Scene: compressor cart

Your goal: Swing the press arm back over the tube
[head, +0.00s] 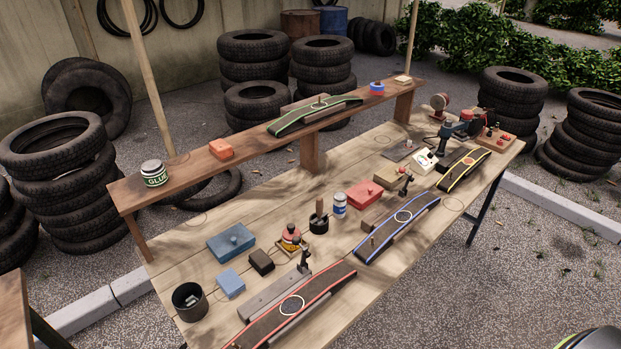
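Several long dark curved pieces that look like tube sections lie in the head view, each with a coloured edge and most with a pale ring on top. The red-edged tube (322,288) is nearest, beside a grey-brown bar with a dark upright fitting (304,259) at its far end. The blue-edged tube (373,244) is at mid-table, with a similar dark fitting (405,184) behind it. The yellow-edged tube (456,180) is farther right; a green-edged tube (290,121) lies on the shelf. I cannot tell which fitting is the press arm. Neither gripper is in view.
The wooden table (225,325) also holds a blue box (231,243), a red box (364,194), a black cup (189,301) and a white-blue can (339,205). A raised shelf (195,172) with a glue tin (153,173) runs along the back. Tyre stacks (60,165) stand behind.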

